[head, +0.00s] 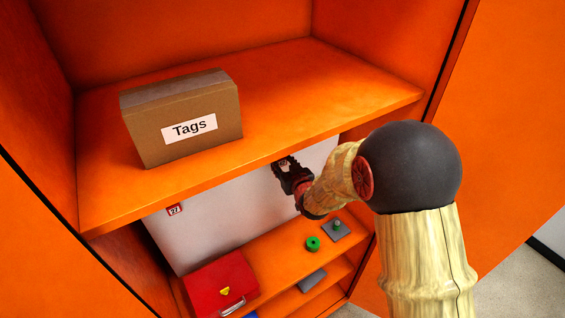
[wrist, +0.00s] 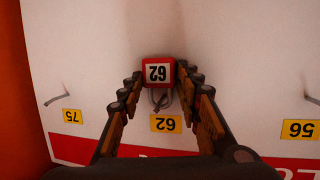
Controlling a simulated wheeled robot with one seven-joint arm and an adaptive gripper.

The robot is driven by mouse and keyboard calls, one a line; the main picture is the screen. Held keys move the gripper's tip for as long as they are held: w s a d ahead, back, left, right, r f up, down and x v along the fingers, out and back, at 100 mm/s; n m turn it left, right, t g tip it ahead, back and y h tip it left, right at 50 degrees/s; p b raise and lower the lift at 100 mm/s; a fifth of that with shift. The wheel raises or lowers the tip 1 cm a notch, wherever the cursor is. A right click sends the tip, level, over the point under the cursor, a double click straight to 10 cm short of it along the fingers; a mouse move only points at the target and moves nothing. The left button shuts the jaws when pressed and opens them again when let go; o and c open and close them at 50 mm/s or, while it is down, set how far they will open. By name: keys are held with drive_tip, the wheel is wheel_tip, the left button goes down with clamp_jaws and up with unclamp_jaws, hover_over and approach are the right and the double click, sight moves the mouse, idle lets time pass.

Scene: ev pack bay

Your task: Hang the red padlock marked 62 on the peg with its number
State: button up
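The red padlock marked 62 (wrist: 158,71) is at the centre of the wrist view, its number upside down in the picture. My gripper (wrist: 160,70) has a fingertip against each side of the padlock's body and appears closed on it. The grey shackle (wrist: 160,98) shows just below the body, above the yellow 62 label (wrist: 166,123) on the white panel. The peg at that label is hard to separate from the shackle, so I cannot tell whether the shackle is around it. In the head view my gripper (head: 286,168) is under the shelf's front edge; the padlock is not clear there.
Pegs by yellow labels 75 (wrist: 72,117) and 56 (wrist: 300,129) flank it. An orange shelf (head: 330,85) with a Tags box (head: 182,118) overhangs my gripper. Below are a red case (head: 222,285), a green ring (head: 313,243) and a grey plate with a green knob (head: 337,230).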

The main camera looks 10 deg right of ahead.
drive_tip(key=o, duration=0.5)
